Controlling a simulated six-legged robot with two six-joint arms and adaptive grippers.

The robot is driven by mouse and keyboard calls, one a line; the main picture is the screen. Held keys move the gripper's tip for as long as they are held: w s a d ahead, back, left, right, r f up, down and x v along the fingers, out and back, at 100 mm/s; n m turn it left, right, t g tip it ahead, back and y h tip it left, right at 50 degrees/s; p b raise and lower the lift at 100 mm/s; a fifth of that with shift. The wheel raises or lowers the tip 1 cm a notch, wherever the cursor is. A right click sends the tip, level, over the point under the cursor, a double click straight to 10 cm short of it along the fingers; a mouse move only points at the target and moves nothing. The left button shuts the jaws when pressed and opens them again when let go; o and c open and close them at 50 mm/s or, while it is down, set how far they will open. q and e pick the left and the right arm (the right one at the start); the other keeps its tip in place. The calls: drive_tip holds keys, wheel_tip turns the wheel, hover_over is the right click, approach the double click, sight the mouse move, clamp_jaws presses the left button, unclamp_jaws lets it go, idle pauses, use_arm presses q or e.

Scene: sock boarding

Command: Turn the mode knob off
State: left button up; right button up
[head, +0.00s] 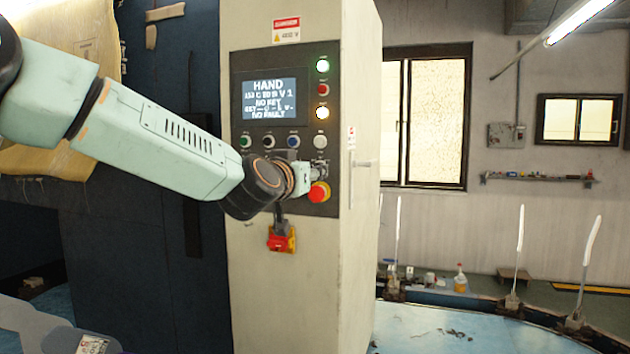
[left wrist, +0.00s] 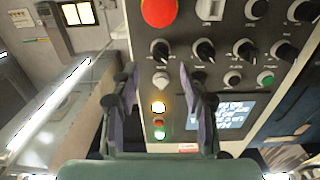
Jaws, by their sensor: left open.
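The control panel (head: 262,60) is on the front of a cream cabinet. In the left wrist view it appears upside down, with several black rotary knobs. One knob (left wrist: 160,50) lies ahead of the gap between my fingers. Other knobs (left wrist: 204,50) (left wrist: 245,50) stand in the same row. The labels are too small to read, so I cannot tell which is the mode knob. My left gripper (left wrist: 157,72) is open, empty and pointed at the panel. In the head view my left gripper (head: 318,171) covers most of the knob row. My right gripper is not seen.
A red emergency-stop button (head: 319,192) sits just below the gripper. A lit screen (head: 268,100), round push buttons (head: 320,142) and lit lamps (head: 322,66) are above. A red and yellow switch (head: 281,240) is lower down. The cabinet's side has a handle (head: 362,163).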

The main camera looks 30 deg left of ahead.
use_arm(q)
drive_tip(key=b+x, duration=0.1)
drive_tip(key=x, duration=0.4)
drive_tip(key=shift+a, duration=0.2)
drive_tip(key=shift+s+d, duration=0.1)
drive_tip(key=shift+s, duration=0.1)
drive_tip(key=shift+c, duration=0.5)
drive_tip(key=shift+d+r, duration=0.1)
drive_tip(key=shift+d, duration=0.15)
drive_tip(key=c, duration=0.3)
drive_tip(key=shift+a, duration=0.25)
drive_tip(key=c, duration=0.5)
drive_tip(key=shift+d, duration=0.1)
clamp_jaws()
